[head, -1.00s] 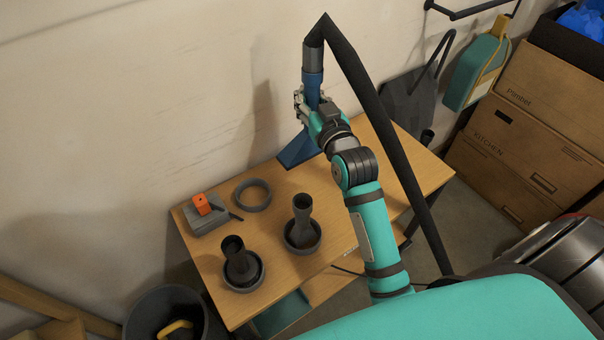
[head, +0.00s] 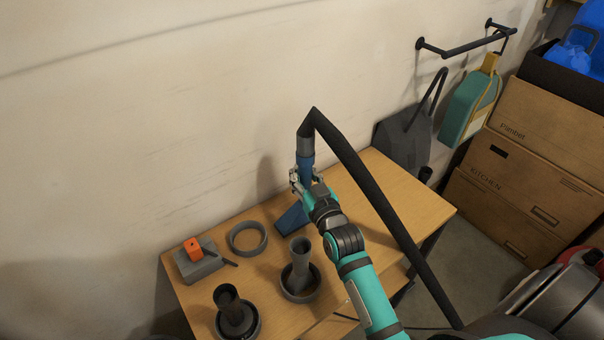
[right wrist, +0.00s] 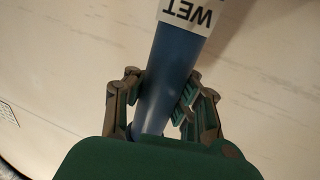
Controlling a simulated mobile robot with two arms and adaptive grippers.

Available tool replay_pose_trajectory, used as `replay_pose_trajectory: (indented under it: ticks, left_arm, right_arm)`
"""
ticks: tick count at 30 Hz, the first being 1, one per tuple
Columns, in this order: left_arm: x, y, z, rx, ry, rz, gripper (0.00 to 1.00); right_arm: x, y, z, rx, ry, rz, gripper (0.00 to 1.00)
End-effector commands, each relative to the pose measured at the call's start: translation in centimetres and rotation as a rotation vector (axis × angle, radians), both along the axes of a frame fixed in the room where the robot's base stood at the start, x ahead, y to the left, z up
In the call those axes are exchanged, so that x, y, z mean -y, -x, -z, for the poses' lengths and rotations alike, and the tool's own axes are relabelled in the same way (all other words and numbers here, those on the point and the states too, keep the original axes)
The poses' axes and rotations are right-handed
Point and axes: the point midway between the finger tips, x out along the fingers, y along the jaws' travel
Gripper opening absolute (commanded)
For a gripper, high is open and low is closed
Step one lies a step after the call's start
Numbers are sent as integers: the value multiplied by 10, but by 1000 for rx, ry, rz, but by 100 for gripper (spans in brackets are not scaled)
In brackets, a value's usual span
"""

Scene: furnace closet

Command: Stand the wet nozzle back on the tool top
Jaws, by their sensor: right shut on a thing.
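The wet nozzle (head: 306,163) is a blue tube with a flared blue foot (head: 291,219). It is upright over the wooden tool top (head: 375,195), behind the dark holders. I cannot tell whether its foot touches the wood. My right gripper (head: 305,180) is shut around the tube. In the right wrist view, the fingers of this gripper (right wrist: 160,100) sit on both sides of the blue tube (right wrist: 178,65), which bears a white "WET" label (right wrist: 187,12). A black hose (head: 365,180) runs from the tube's top down to the right. My left gripper is not in view.
On the top are an empty grey ring (head: 248,236), a grey block with an orange part (head: 195,252), and two dark nozzles (head: 301,262) (head: 229,303) in round holders. The right part is clear apart from the hose. Cardboard boxes (head: 535,160) stand at right.

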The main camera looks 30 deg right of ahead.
Motion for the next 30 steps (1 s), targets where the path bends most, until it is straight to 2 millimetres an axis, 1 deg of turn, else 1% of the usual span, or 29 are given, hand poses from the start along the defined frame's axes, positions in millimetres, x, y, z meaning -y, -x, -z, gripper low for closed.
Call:
replay_pose_trajectory:
  ticks: [5,9,10,12,16,18,25,27,30]
  left_arm:
    - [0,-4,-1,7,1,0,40]
    - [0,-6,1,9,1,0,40]
    - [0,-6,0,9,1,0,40]
    - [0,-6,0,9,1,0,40]
    - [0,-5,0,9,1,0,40]
    - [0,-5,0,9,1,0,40]
    - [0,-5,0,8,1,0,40]
    - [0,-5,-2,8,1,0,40]
    - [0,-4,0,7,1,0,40]
  right_arm:
    - [0,0,-2,5,1,0,0]
    - [0,0,1,4,1,0,0]
    - [0,0,2,1,1,0,8]
    - [0,0,2,1,1,0,17]
    - [0,0,2,1,1,0,34]
    - [0,0,2,1,1,0,40]
    - [0,0,1,1,1,0,40]
    - [0,0,-2,2,1,0,40]
    - [-1,11,1,-2,1,0,40]
